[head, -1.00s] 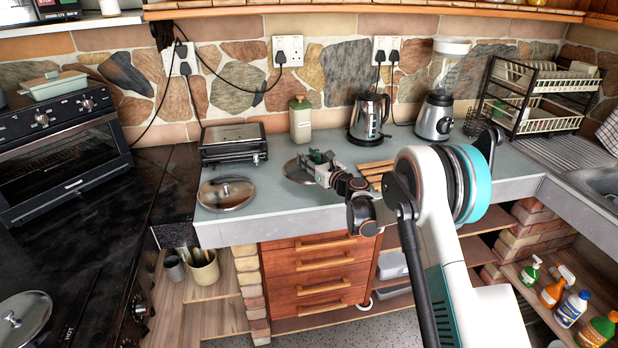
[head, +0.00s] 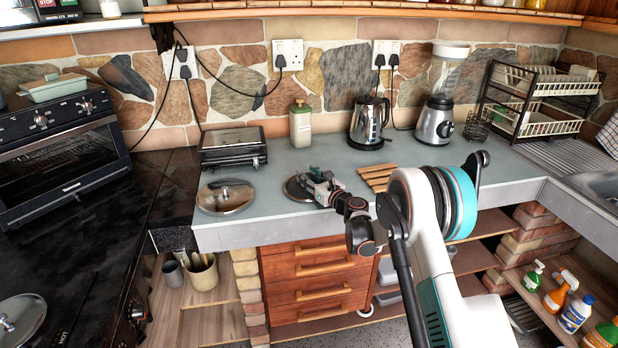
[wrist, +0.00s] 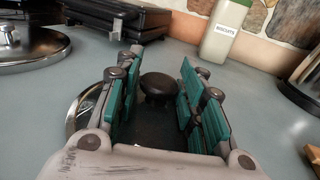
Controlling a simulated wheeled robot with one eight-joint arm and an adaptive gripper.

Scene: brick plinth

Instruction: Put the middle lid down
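A round metal lid with a dark knob (head: 291,189) lies on the grey counter, right of another lid. Its rim also shows in the wrist view (wrist: 80,107). My gripper (head: 312,182) is low over this lid. In the wrist view, my gripper's teal fingers (wrist: 157,92) are spread on either side of the dark knob (wrist: 159,84), with gaps visible. Much of the lid is hidden by the gripper. The other lid (head: 226,197) lies flat on the counter's left part. A third lid (head: 18,318) is at the lower left on the black stovetop.
A black grill (head: 232,147) and a green biscuit canister (head: 300,124) stand behind the lids. A kettle (head: 369,120) and a blender (head: 437,118) stand further right. A wooden slatted trivet (head: 377,176) lies right of my gripper. The front counter edge is close.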

